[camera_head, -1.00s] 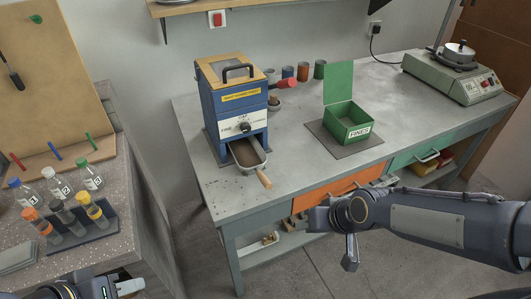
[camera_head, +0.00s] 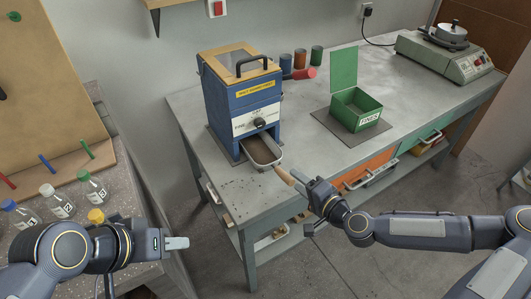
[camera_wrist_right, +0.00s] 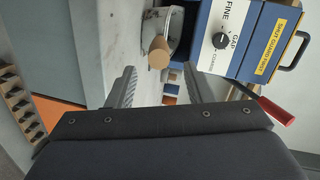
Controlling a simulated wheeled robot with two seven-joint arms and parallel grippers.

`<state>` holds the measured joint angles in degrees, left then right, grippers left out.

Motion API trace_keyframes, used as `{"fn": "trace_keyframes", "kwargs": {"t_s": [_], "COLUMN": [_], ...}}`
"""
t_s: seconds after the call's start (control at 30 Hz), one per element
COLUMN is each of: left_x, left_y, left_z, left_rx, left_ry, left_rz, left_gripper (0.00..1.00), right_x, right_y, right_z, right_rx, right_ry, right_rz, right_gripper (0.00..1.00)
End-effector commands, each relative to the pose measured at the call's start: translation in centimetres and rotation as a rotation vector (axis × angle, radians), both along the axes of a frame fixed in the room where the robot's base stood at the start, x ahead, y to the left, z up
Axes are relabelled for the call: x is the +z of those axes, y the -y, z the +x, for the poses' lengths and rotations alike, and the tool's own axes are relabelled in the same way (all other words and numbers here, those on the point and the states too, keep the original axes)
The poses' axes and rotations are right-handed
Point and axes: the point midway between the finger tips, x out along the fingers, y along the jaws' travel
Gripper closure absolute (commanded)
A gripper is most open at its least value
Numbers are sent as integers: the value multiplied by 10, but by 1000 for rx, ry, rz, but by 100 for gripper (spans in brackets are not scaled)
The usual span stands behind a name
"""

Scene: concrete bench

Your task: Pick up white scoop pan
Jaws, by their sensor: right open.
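The white scoop pan (camera_head: 264,153) looks pale metallic with a wooden handle. It sits at the foot of the blue grinder box (camera_head: 236,104), partly under its outlet, with its handle pointing out over the bench's front edge. My right gripper (camera_head: 298,182) is at the handle's outer end. In the right wrist view the handle's round end (camera_wrist_right: 158,52) lies ahead, between the open fingers (camera_wrist_right: 158,80) as seen, and the pan's rim shows behind it. Whether the fingers flank the handle is unclear.
A green open box (camera_head: 357,108) stands right of the grinder on a grey mat. A green scale-like device (camera_head: 445,58) is at the far right. The red knob (camera_head: 304,74) sticks out beside the grinder. Several bottles (camera_head: 57,201) stand on the left counter.

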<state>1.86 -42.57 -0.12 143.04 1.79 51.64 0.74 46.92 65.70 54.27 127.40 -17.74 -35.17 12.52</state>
Motion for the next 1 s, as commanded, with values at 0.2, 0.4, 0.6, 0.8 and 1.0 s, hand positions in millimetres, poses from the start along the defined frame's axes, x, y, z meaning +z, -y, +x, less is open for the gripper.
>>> {"fn": "trace_keyframes", "kwargs": {"t_s": [0.2, 0.4, 0.6, 0.8, 1.0], "left_x": [9, 13, 13, 13, 13], "left_y": [0, 0, 0, 0, 0], "left_z": [0, 0, 0, 0, 0], "left_rx": [0, 0, 0, 0, 0], "left_ry": [0, 0, 0, 0, 0], "left_rz": [0, 0, 0, 0, 0], "left_gripper": [64, 64, 64, 64, 64], "right_x": [-5, -12, -15, -15, -15], "right_y": [-24, -43, -45, -45, -45], "right_z": [15, 33, 37, 37, 36], "right_rx": [4, 3, 2, 3, 3], "right_ry": [-3, -2, -1, -2, -2], "right_rz": [0, -2, -3, -3, -3], "right_gripper": [53, 53, 53, 66, 92]}}
